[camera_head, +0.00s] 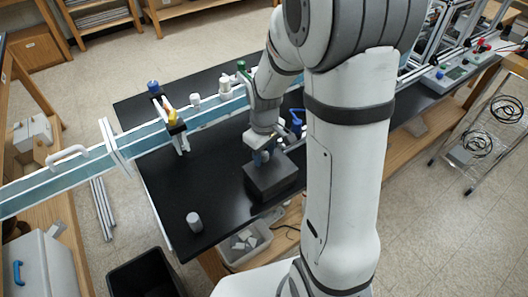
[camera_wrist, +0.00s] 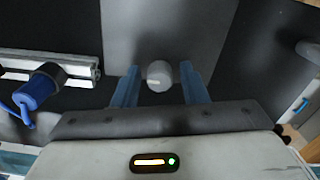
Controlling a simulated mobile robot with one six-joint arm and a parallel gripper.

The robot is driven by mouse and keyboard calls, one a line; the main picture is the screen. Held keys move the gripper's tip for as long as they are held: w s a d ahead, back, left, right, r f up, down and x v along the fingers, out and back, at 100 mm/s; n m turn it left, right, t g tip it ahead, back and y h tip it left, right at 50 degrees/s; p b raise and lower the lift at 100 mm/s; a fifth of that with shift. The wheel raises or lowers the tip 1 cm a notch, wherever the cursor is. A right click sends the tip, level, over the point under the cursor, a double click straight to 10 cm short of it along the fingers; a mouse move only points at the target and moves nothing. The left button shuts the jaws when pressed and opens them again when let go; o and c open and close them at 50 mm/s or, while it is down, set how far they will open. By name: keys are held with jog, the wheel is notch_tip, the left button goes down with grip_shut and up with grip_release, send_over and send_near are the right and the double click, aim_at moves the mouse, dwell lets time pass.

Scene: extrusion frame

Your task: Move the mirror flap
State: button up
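My gripper (camera_head: 262,156) is over a dark box (camera_head: 270,182) on the black table. In the wrist view its two blue fingers (camera_wrist: 160,88) stand apart. A round light-grey knob (camera_wrist: 159,75) shows between them, with a gap on each side, against a grey flat face (camera_wrist: 155,30). I see no contact between the fingers and the knob.
A long blue-sided channel (camera_head: 70,176) crosses the black table (camera_head: 215,185) behind my gripper. A yellow-topped clamp (camera_head: 173,118) stands on it. A grey cylinder (camera_head: 194,222) stands at the front left, with clear table around it. A blue-knobbed fitting (camera_wrist: 40,90) is beside a metal rail.

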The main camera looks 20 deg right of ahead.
grip_shut()
jog(key=shift+a, duration=0.15)
dwell(0.4)
